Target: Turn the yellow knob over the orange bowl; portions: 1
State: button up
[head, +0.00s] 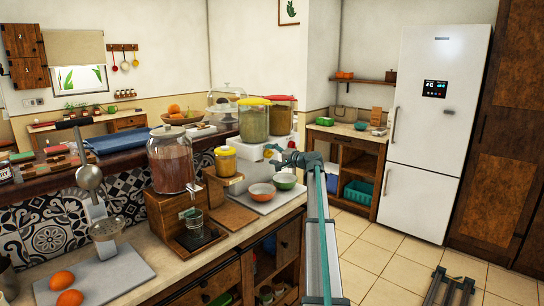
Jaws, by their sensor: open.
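A dispenser with a white base (250,152) stands on the counter, carrying a yellow-lidded clear container (253,121) and a red-lidded one (281,117). The orange bowl (262,193) sits on a grey tray in front of it, with the green bowl (285,181) beside it to the right. My gripper (276,154) is open at the front of the dispenser base, above the bowls. The yellow knob is too small or hidden near my gripper to make out. I cannot tell whether the fingers touch it.
A large glass jar (170,160) on a wooden stand and a small yellow-lidded jar (225,161) are to the left. The floor at right is mostly clear before the white fridge (430,120).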

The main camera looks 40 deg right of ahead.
jog(key=v, duration=1.1)
jog(key=shift+s, duration=0.35)
